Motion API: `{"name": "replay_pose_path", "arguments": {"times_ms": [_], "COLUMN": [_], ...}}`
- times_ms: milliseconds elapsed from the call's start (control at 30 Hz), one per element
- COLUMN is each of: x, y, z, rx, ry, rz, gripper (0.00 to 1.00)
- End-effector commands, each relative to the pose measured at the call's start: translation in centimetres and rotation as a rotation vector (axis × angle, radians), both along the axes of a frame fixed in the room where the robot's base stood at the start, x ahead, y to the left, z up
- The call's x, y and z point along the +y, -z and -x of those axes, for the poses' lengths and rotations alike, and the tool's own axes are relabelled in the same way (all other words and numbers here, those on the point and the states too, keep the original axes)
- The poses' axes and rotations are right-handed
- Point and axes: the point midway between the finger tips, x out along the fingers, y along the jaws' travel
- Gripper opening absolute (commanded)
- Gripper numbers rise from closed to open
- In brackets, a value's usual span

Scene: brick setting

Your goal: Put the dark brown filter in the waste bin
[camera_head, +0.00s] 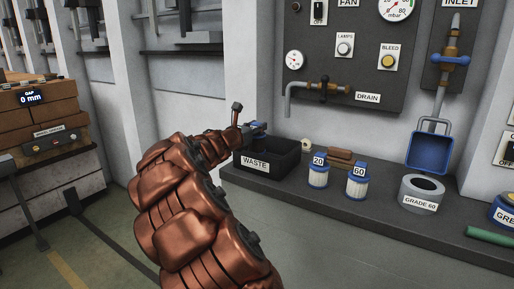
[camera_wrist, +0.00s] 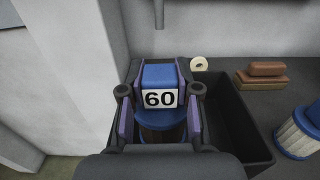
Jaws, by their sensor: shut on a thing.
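My gripper (camera_wrist: 160,112) is shut on a filter (camera_wrist: 160,76) with a blue cap and tab labelled 60. Below the cap a little of its dark brown body shows; the rest is hidden by the gripper and cap. In the head view the filter's blue top (camera_head: 259,126) shows small at the end of my arm, above the black waste bin (camera_head: 268,168) labelled WASTE. In the wrist view the bin (camera_wrist: 262,140) opens below and to the right of the filter. I cannot tell how far the filter's bottom is from the bin.
Two pale filters with blue caps, labelled 20 (camera_head: 318,177) and 60 (camera_head: 357,186), stand on the dark bench (camera_head: 340,212) right of the bin. Brown blocks (camera_head: 340,155) and a small cream ring (camera_head: 306,144) lie behind. A grey GRADE 60 ring (camera_head: 421,188) sits further right.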

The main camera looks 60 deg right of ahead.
Motion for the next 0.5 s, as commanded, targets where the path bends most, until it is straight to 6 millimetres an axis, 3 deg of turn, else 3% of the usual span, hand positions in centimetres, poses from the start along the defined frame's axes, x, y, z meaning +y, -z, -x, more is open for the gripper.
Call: {"name": "replay_pose_path", "arguments": {"times_ms": [500], "x": [0.2], "y": [4.7], "z": [-0.3], "rx": [-0.002], "ry": [-0.005], "rz": [0.003], "gripper": [0.0]}}
